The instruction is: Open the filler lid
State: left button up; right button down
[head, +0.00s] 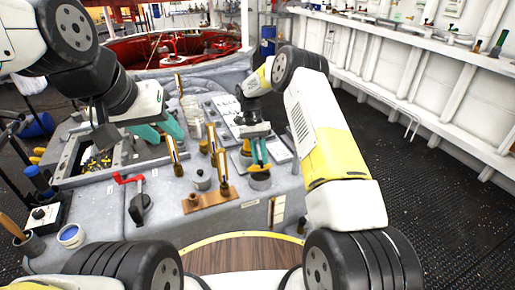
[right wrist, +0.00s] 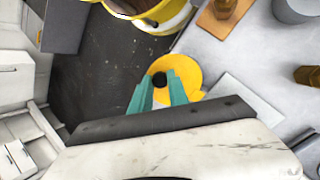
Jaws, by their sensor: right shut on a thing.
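The filler lid is a yellow disc with a black knob. In the right wrist view the lid (right wrist: 190,72) lies between and under my teal fingertips. My right gripper (right wrist: 160,84) is shut on its black knob (right wrist: 158,80). In the head view the lid (head: 260,168) shows at the tips of my right gripper (head: 259,158), just above a short grey cylindrical neck (head: 260,182). I cannot tell whether the lid still touches the neck. My left gripper (head: 160,131) is open and empty above the left part of the grey console.
A brown wooden block with brass-topped posts (head: 210,199) stands left of the neck. A grey pot (head: 201,179), a red-handled crank (head: 135,190) and a glass jar (head: 193,118) are on the console. The dark floor at right is clear.

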jog(key=c, duration=1.3)
grip_release()
jog(key=shift+o, duration=0.2)
jog(key=shift+w, duration=0.1)
jog(key=v, duration=0.7)
jog(key=shift+w+r, duration=0.15)
jog(key=shift+r, duration=0.2)
jog(key=shift+c, duration=0.4)
